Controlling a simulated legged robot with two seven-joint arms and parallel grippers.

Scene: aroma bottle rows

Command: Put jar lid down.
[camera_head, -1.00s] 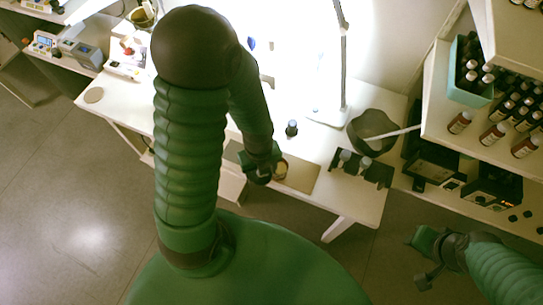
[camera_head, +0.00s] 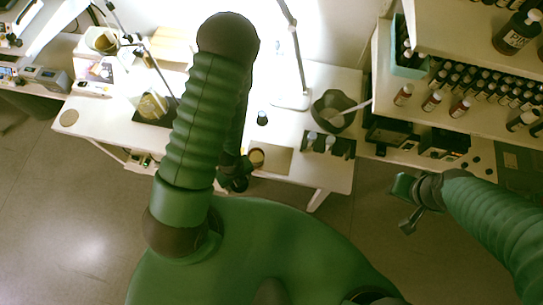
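My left gripper (camera_head: 236,178) is at the front edge of the white table (camera_head: 325,172), partly hidden behind my own arm. Its fingers are dark and too unclear to show whether they are open or shut. A small round tan thing with a dark rim (camera_head: 257,157), perhaps the jar or its lid, shows just right of and behind that gripper, over the left part of a tan mat (camera_head: 277,161). I cannot tell whether they touch. My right gripper (camera_head: 405,205) is open and empty, over the floor at the right, below the shelf.
A small dark bottle (camera_head: 262,118) stands behind the mat. A dark bowl (camera_head: 333,110) with a pale stick and a black rack (camera_head: 328,145) with bottles are to its right. Shelves (camera_head: 430,112) with bottle rows rise at the right. A lamp stand (camera_head: 292,99) stands at the back.

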